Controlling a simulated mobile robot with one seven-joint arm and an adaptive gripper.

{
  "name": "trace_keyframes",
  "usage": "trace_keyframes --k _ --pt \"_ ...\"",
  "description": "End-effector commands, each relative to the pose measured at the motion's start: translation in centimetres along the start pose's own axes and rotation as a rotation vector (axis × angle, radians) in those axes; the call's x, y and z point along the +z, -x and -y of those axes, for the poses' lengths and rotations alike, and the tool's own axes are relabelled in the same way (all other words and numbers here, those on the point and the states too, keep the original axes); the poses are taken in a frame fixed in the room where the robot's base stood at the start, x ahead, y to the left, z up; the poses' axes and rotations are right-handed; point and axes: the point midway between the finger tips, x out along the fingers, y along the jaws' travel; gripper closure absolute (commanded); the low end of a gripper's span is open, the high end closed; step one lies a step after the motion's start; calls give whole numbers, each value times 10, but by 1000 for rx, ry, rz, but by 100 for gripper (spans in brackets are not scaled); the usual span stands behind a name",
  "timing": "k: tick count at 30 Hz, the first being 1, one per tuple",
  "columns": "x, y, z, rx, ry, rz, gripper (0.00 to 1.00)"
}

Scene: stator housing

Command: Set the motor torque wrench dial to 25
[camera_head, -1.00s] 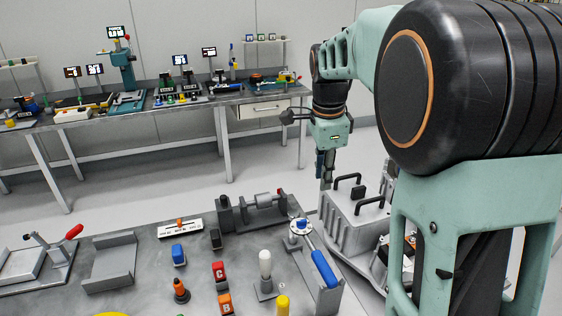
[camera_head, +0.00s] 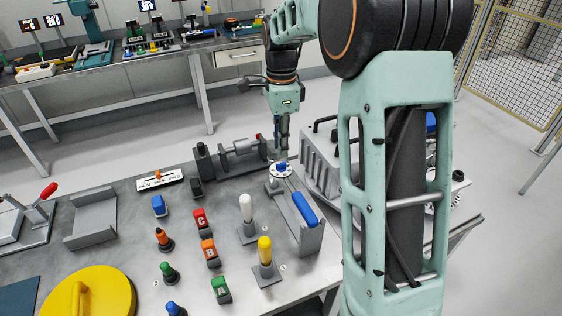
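The torque wrench has a blue handle (camera_head: 305,210) and rests on a grey stand (camera_head: 312,238) at the right of the near table. At its far end is a round white dial (camera_head: 274,174) with a blue knob (camera_head: 282,166) on top. My gripper (camera_head: 283,156) points straight down, its dark fingertips directly over or at the knob. I cannot tell whether they touch it, or whether the fingers are open. The dial's marks are too small to read.
A grey clamp fixture (camera_head: 235,155) stands just left of the dial. A ribbed grey housing (camera_head: 322,160) is close on the right. White (camera_head: 246,208) and yellow (camera_head: 265,250) upright levers and several coloured buttons stand nearer. My arm hides part of the right side.

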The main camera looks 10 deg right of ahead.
Motion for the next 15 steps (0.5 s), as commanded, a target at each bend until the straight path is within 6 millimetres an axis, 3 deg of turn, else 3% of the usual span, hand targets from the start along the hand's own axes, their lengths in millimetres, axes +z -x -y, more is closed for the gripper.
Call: trace_keyframes --k 15 --pt "0 -46 -1 2 0 -1 79"
